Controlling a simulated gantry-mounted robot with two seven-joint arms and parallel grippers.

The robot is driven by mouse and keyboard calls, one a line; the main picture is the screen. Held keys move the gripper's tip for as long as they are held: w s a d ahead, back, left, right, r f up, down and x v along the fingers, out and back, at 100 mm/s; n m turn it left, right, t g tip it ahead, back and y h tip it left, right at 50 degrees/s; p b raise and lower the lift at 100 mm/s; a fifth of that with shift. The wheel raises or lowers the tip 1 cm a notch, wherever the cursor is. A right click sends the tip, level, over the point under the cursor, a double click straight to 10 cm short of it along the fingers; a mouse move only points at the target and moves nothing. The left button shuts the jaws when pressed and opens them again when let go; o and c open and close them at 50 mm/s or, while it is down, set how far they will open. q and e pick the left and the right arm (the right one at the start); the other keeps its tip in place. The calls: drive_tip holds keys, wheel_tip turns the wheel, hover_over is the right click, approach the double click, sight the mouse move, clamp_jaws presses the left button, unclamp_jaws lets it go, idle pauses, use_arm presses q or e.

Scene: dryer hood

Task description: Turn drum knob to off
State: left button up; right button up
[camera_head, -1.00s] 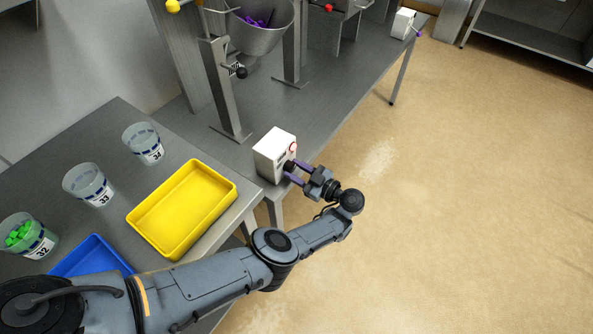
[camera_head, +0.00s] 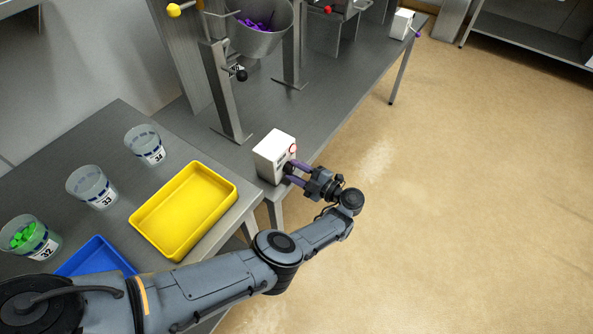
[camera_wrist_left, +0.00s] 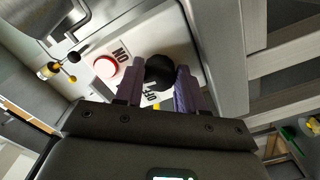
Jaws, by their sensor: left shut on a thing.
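The drum knob is a round black knob (camera_wrist_left: 160,72) on the front panel of a white control box (camera_head: 273,150). The knob's pointer direction is hard to tell. My right gripper is not in view.
A yellow tray (camera_head: 232,205), a blue tray (camera_head: 72,268) and numbered clear cups (camera_head: 92,187) stand on the near table. A metal drum (camera_head: 262,38) with purple pieces hangs behind the box. A second white box (camera_head: 402,23) is far right. The floor at right is clear.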

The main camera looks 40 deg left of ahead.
use_arm(q)
drive_tip(key=n, duration=0.5)
drive_tip(key=shift+r+n, duration=0.1)
drive_tip(key=shift+n, duration=0.2)
drive_tip(key=n, duration=0.3)
drive_tip(key=shift+r+n, duration=0.1)
drive_tip(key=shift+n, duration=0.7)
drive_tip(key=o, duration=1.1)
drive_tip(key=shift+c, duration=0.2)
drive_tip(key=shift+d+b, duration=0.1)
drive_tip(key=shift+b, duration=0.2)
